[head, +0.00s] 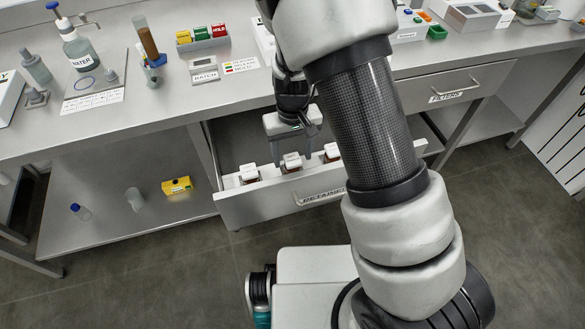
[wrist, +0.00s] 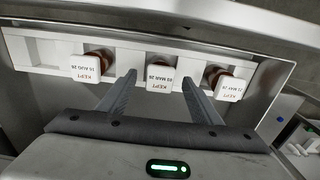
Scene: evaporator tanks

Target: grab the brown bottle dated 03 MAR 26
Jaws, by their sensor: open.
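Three brown bottles with white labelled tops stand in a white rack in the open drawer. The middle bottle (wrist: 160,75) has an upside-down label that appears to read KEPT 03 MAR 26; it also shows in the head view (head: 291,163). The left bottle (wrist: 93,66) seems to read an AUG 26 date, and the right bottle (wrist: 228,86) a MAY 26 date. My gripper (wrist: 159,79) is open and empty, its fingers pointing towards the rack on either side of the middle bottle's top in the picture. In the head view my gripper (head: 292,127) is above the drawer, behind the middle bottle.
The drawer front (head: 280,207) with its handle is pulled out under the bench. The bench top (head: 140,100) holds a water bottle (head: 80,50) and other items. A yellow object (head: 177,186) lies on the lower shelf. My arm covers the drawer's right part.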

